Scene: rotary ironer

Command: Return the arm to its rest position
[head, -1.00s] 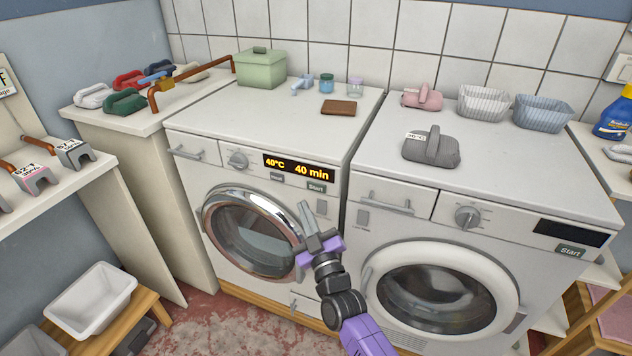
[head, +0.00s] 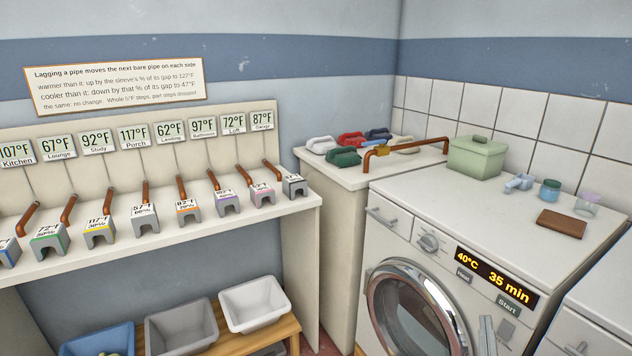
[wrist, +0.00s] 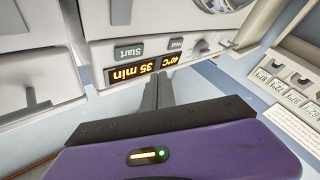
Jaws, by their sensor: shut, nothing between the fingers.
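My gripper (wrist: 158,92) shows in the wrist view with its dark fingers together and nothing between them. Its purple body fills the lower part of that view. The rest of my arm is out of the head view. The washer's lit display (head: 497,279) reads 40°C and 35 min. It also shows upside down in the wrist view (wrist: 140,70). I see no contact between the fingers and the machine.
A shelf (head: 150,240) at left holds several grey sleeves under copper pipes and room labels. A white tub (head: 254,303), a grey tub (head: 181,327) and a blue tub (head: 97,341) stand on a wooden bench below. A green box (head: 477,160) and a brown wallet-like block (head: 562,224) sit on the washer.

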